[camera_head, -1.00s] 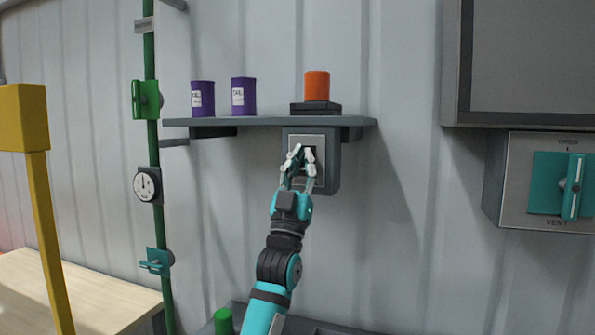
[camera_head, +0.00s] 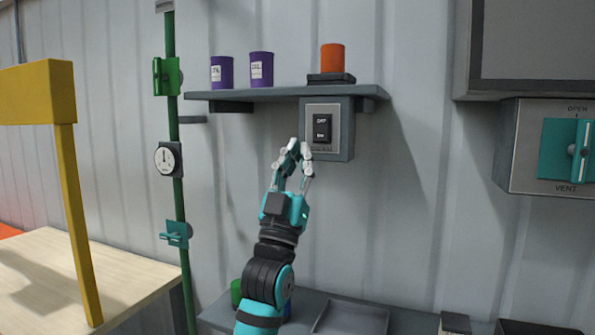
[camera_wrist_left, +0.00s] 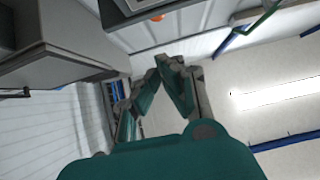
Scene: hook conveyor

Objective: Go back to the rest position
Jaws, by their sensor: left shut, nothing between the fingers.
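My left gripper (camera_head: 297,152) is in the middle of the head view, pointing up, its fingertips together and nothing between them. It is just left of and slightly below a grey switch box (camera_head: 341,147) with a black rocker switch (camera_head: 322,128) marked OFF at the top. The gripper looks apart from the switch, though the depth gap is hard to tell. In the left wrist view the fingers (camera_wrist_left: 168,64) also meet at their tips. My right gripper is in neither view.
A shelf (camera_head: 285,93) above the switch box holds two purple cans (camera_head: 222,72) and an orange can (camera_head: 333,58) on a dark base. A green pipe (camera_head: 172,130) with a gauge and valves runs down the wall. A yellow post (camera_head: 80,220) stands at left. A vent panel (camera_head: 530,165) is at right.

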